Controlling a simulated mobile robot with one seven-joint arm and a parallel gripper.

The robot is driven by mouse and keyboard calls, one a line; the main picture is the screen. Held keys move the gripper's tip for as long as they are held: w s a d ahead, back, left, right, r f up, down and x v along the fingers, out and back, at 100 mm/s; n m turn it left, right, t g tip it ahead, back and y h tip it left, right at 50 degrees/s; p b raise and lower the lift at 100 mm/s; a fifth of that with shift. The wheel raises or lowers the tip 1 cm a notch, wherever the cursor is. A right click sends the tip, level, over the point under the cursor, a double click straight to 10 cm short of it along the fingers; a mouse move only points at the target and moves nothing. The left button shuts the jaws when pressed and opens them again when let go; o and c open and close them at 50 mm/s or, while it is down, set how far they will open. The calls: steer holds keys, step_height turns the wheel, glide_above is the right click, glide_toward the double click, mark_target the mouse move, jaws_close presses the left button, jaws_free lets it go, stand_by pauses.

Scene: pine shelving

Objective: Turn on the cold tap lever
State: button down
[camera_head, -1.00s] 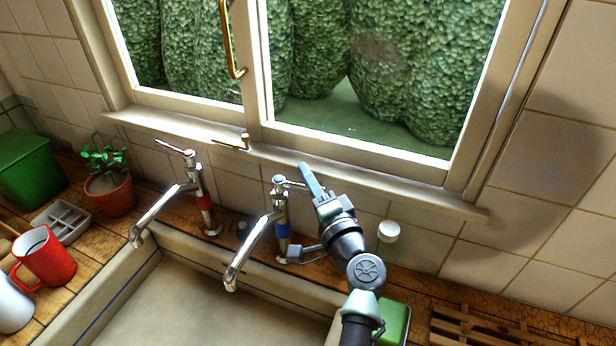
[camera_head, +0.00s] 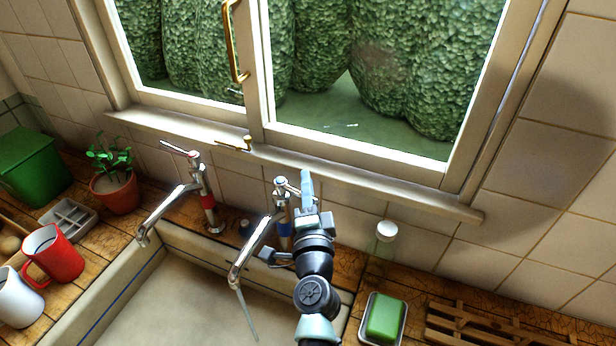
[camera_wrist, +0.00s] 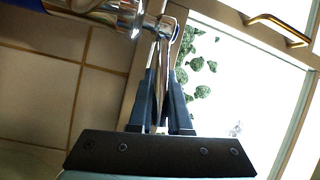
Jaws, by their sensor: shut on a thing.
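The cold tap (camera_head: 283,228) is chrome with a blue band and stands at the back of the sink. A thin stream of water (camera_head: 247,312) runs from its spout into the sink. My gripper (camera_head: 306,188) is at the top of this tap, right of its blue-marked cap. In the wrist view my gripper (camera_wrist: 164,78) is shut on the chrome cold tap lever (camera_wrist: 166,38), which lies between the two dark fingers. In the head view the lever is mostly hidden behind the gripper. The hot tap (camera_head: 207,200), with a red band, stands to the left.
The window sill (camera_head: 350,180) runs close behind my gripper. A clear bottle with a white cap (camera_head: 386,232) and green soap in a dish (camera_head: 384,318) stand to the right. A potted plant (camera_head: 114,190) and red mug (camera_head: 54,256) are at left.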

stand_by(0.3)
steer(key=c, duration=0.9)
jaws_free()
steer(key=shift+o, duration=0.2)
steer(key=shift+s, duration=0.1)
steer(key=s, duration=1.2)
steer(key=shift+s+d+f, duration=0.35)
steer(key=shift+s+d, duration=0.05)
steer(key=shift+c, duration=0.2)
